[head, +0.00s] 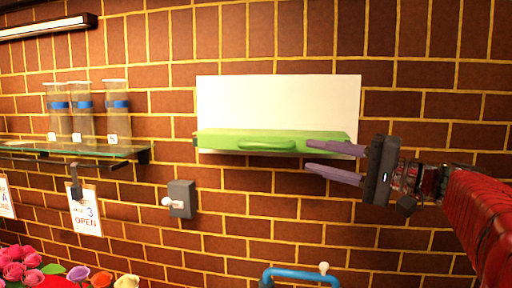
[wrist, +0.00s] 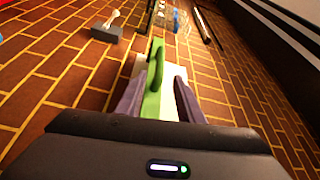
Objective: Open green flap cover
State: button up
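The green flap cover (head: 218,139) is a long, narrow green strip with a bar handle (head: 267,145), along the lower edge of a white panel (head: 278,103) on the brick wall. My gripper (head: 307,156) is at the flap's right end, its purple fingers apart and pointing left. The upper finger overlaps the flap's right part in the head view; the lower finger is below it. In the wrist view the green flap (wrist: 151,105) shows between the spread fingers of my gripper (wrist: 159,95), with its handle ahead. I cannot tell whether a finger touches the flap.
A glass shelf (head: 75,150) with clear, blue-banded containers (head: 84,108) is at left. A grey switch box (head: 181,199) with a white knob is left below the flap. Flowers (head: 25,264) and a blue handle-like bar (head: 300,272) are at the bottom. Wall between is clear.

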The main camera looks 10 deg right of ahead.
aim_at(276, 149)
jog(key=x, duration=1.3)
jog(key=shift+w+a, duration=0.1)
jog(key=shift+c, duration=0.4)
grip_shut()
